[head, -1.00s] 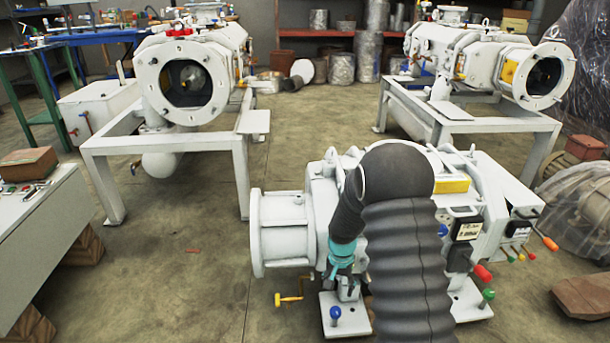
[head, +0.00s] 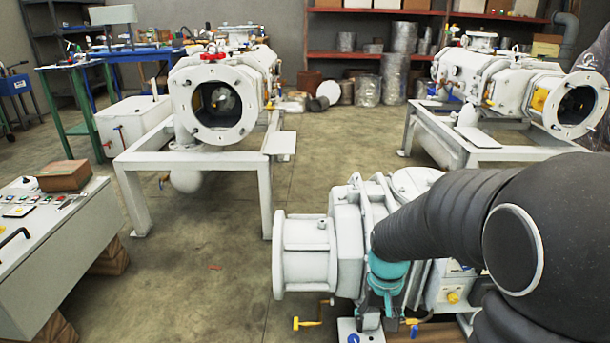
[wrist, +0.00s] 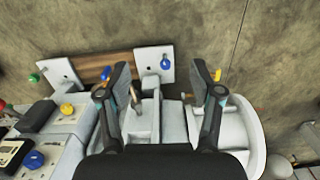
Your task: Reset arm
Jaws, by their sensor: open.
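My gripper is open in the wrist view (wrist: 160,108), its two dark fingers apart with nothing held between them. It points down over the white vacuum pump (wrist: 145,130), whose feet and coloured knobs show below. In the head view the same pump (head: 305,250) stands low at the front, partly hidden behind my black arm. The gripper end (head: 385,305) shows there beneath a teal ring, beside the pump; its fingers are mostly dark and hard to make out. I cannot tell whether the fingers touch the pump.
White pumps on frames stand at back left (head: 215,105) and back right (head: 520,85). A control cabinet (head: 50,250) with a brown box (head: 64,175) is at the left. Red shelves (head: 370,50) line the back wall.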

